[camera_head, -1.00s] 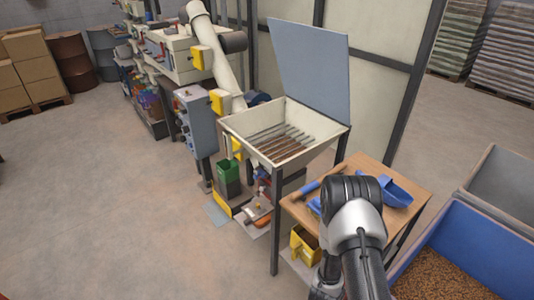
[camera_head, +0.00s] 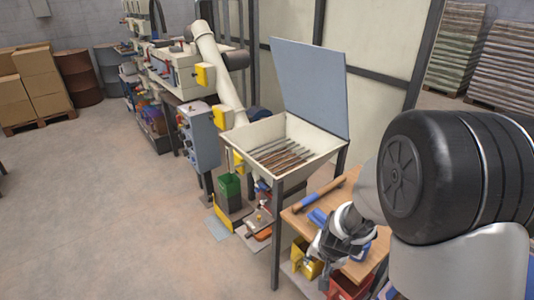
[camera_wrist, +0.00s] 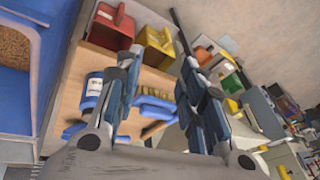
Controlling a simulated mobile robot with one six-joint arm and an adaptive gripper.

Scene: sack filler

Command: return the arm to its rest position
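My gripper (camera_head: 340,238) hangs over the small wooden table (camera_head: 297,219) in the head view, with my arm's large black joint filling the right side. In the wrist view my gripper (camera_wrist: 158,82) has its two fingers spread apart. No object shows held between them. Below and beyond the fingers lie a blue brush (camera_wrist: 152,106) with yellowish bristles and a blue container with a white label (camera_wrist: 93,90) on the table.
The hopper (camera_head: 322,152) with its raised grey lid (camera_head: 310,85) stands just left of the table. Red (camera_wrist: 112,27) and yellow (camera_wrist: 156,46) bins sit beyond the table edge. A blue crate of brown grain (camera_wrist: 14,48) is at the left of the wrist view. Floor on the left is clear.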

